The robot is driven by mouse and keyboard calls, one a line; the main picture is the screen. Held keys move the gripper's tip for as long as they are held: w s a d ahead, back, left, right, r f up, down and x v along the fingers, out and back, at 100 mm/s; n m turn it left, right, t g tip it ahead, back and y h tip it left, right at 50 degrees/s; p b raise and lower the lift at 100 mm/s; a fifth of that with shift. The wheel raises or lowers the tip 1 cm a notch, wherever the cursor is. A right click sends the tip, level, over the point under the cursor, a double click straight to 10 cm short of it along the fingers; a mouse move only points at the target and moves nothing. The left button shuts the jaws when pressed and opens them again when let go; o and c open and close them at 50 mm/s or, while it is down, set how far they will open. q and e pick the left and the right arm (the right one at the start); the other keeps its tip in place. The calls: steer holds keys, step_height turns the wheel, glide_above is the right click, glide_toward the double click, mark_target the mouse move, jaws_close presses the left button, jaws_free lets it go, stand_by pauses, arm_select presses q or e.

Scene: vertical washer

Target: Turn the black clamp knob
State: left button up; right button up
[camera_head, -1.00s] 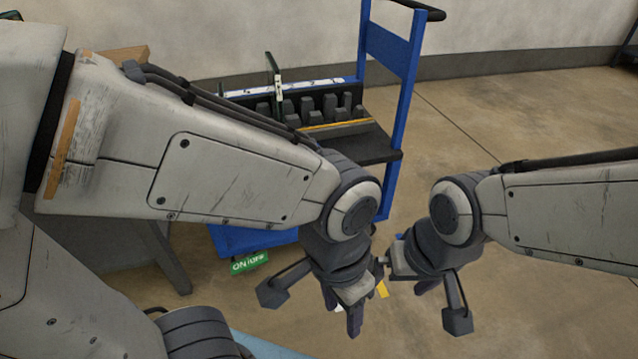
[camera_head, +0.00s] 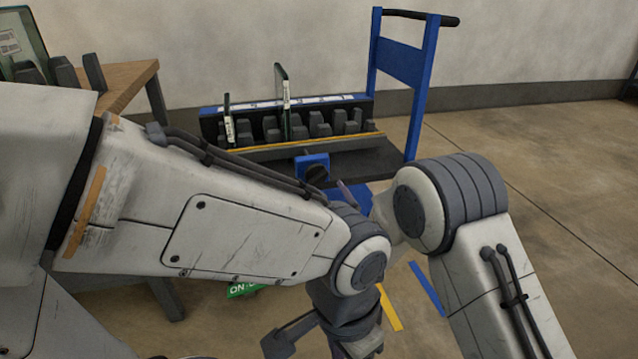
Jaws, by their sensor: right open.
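The black clamp knob (camera_head: 317,174) shows on the front of a small blue clamp block (camera_head: 306,160) at the front edge of the blue cart (camera_head: 403,62). My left forearm covers what is below it. My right arm reaches in from the right. A finger of my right gripper (camera_head: 347,192) shows just right of and below the knob, apart from it in the picture. The rest of that gripper is mostly hidden behind my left arm; it is open. My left gripper (camera_head: 355,345) hangs down at the bottom edge, its fingertips cut off.
A black rack (camera_head: 215,127) on the cart holds upright green boards (camera_head: 281,90) between grey slots. A wooden table (camera_head: 130,82) stands at the left. A green ON/OFF sign (camera_head: 243,289) shows below my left arm. The floor at the right is clear.

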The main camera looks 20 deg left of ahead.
mark_target(319, 181)
steer(key=shift+m+t, duration=0.3)
steer(key=shift+m, duration=0.2)
steer(key=b+x, duration=0.3)
steer(key=x, duration=0.6)
steer(key=shift+w+a+f, duration=0.15)
steer(key=shift+w+a, duration=0.05)
steer(key=shift+a, duration=0.1)
steer(key=shift+w+a+b, duration=0.3)
steer(key=shift+w+b, duration=0.05)
steer(key=shift+w, duration=0.1)
steer(key=c, duration=1.1)
